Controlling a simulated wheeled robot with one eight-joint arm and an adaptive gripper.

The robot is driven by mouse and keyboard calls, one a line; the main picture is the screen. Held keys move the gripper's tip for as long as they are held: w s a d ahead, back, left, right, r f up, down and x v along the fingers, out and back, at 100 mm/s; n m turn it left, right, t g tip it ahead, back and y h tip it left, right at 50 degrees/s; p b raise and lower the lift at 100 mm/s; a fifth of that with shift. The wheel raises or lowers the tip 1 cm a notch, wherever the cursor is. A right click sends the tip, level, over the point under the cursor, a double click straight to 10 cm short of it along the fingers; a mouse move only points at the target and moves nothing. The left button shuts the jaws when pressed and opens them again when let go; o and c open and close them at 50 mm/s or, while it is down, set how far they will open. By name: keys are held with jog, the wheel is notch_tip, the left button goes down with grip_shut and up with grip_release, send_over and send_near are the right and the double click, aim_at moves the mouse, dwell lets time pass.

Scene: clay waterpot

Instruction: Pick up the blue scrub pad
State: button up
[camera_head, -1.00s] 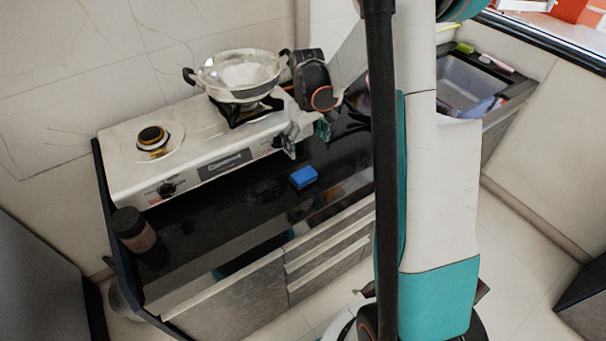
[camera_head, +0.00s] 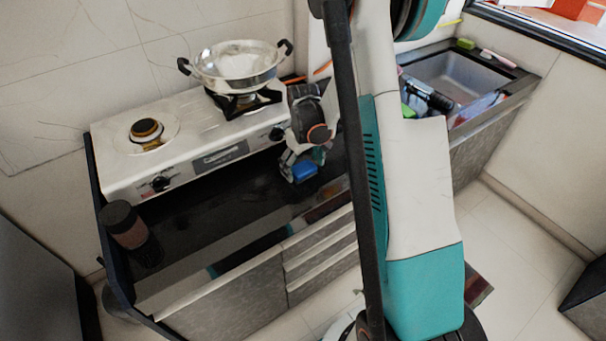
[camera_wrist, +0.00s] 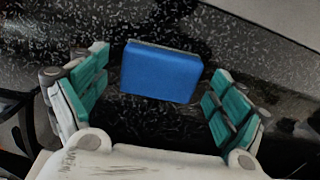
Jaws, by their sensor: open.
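The blue scrub pad (camera_head: 305,172) lies on the dark countertop in front of the stove's right end. In the wrist view the pad (camera_wrist: 160,73) shows its blue face, with a dark strip along its far edge. My gripper (camera_wrist: 155,88) is open, with one teal-padded finger left of the pad and one right of it. Gaps show between the pad and both fingers, and the pad sits near and slightly beyond the fingertips. In the head view my gripper (camera_head: 302,168) is close above the pad and partly covers it.
A white two-burner stove (camera_head: 190,150) stands behind the counter strip, with a metal pan (camera_head: 238,65) on its right burner. A dark-lidded jar (camera_head: 125,225) stands at the left end. The sink (camera_head: 455,75) is at the right. The counter (camera_head: 215,205) between jar and pad is clear.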

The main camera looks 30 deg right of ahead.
aim_at(303, 167)
jog(key=shift+f, duration=0.3)
jog(key=shift+r, duration=0.1)
jog(key=shift+c, duration=0.2)
jog(key=c, duration=0.8)
notch_tip(303, 167, up, 20)
jog(key=p, duration=0.6)
jog(key=shift+o, duration=1.1)
jog(key=c, duration=0.4)
